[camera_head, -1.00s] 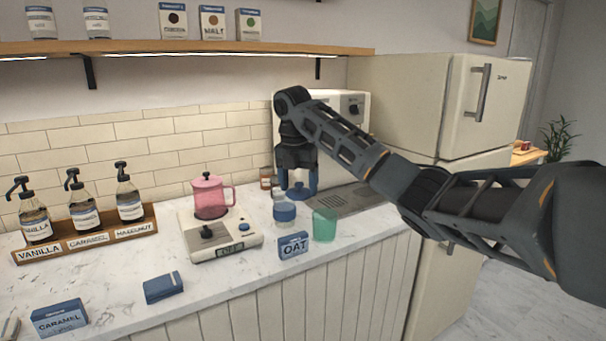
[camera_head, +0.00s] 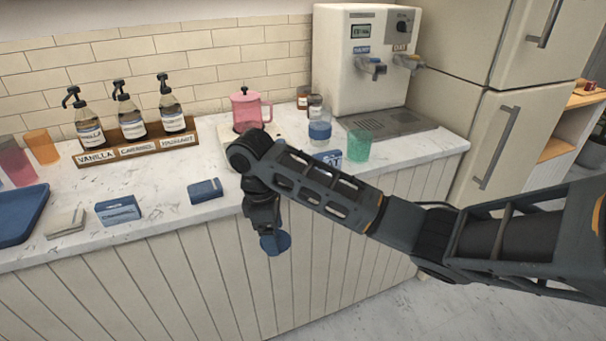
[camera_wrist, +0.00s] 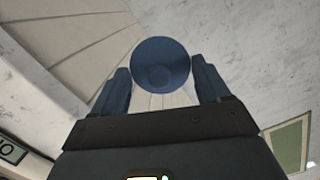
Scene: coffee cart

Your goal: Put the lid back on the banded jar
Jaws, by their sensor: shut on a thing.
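My gripper (camera_head: 266,222) hangs in front of the counter's front edge, shut on a round blue lid (camera_head: 275,243). In the wrist view the lid (camera_wrist: 160,62) sits between the two fingers (camera_wrist: 160,88) as a round disc with a smaller circle at its middle. The banded jar (camera_head: 320,131) is clear with a blue band and stands upright on the counter, left of a green cup (camera_head: 359,145). My gripper is well to the left of the jar and nearer the camera, apart from it.
A blue OAT box (camera_head: 329,157) stands in front of the jar, partly behind my arm. A pink pitcher (camera_head: 246,110) and brown jars (camera_head: 314,103) stand near. The dispenser (camera_head: 362,62) is behind. A dark blue packet (camera_head: 205,190) and blue tray (camera_head: 20,217) lie leftward.

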